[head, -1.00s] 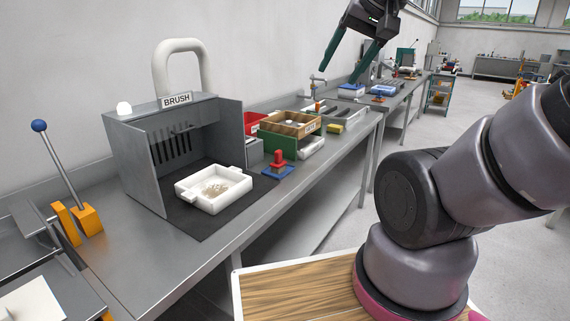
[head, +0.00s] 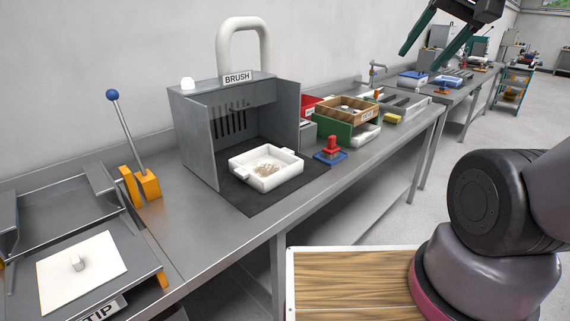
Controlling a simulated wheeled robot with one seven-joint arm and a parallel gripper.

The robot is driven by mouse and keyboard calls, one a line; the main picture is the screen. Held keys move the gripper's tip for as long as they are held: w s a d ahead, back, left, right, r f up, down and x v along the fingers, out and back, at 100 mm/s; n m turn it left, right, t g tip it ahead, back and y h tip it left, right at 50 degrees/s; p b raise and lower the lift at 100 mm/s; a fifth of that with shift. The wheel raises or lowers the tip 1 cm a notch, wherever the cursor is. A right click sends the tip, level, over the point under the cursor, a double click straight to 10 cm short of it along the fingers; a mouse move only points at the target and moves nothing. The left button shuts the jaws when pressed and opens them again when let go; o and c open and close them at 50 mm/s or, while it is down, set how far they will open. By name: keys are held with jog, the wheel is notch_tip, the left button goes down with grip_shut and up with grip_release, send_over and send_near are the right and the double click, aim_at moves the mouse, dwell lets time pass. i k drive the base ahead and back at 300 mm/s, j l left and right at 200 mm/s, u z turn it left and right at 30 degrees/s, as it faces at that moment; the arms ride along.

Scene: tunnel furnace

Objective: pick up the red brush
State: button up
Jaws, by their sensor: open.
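The red brush (head: 331,146) stands upright on the bench in the head view, just right of the grey hood's dark mat. It has a red handle, and a flat blue part (head: 330,156) lies at its foot; whether that is its base or a separate holder I cannot tell. My gripper (head: 420,59), with two green fingers, hangs at the top right of the picture. The fingers are apart with nothing between them. It is well apart from the brush, up and to the right of it in the picture.
A grey hood marked BRUSH (head: 198,130) shelters a white tray (head: 240,163) with grainy matter. A blue-knobbed lever (head: 123,125) stands left. Bare bench (head: 290,205) lies in front.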

aim_at(331, 151)
jog(key=i+l, duration=0.25)
jog(key=i+l+u, duration=0.15)
jog(key=l, duration=0.2)
jog(key=i+l+u, duration=0.15)
jog(key=l, duration=0.2)
jog(key=i+l+u, duration=0.15)
jog(key=l, duration=0.2)
jog(key=i+l+u, duration=0.15)
jog(key=l, duration=0.25)
jog(key=u, duration=0.85)
jog(key=i+l, duration=0.05)
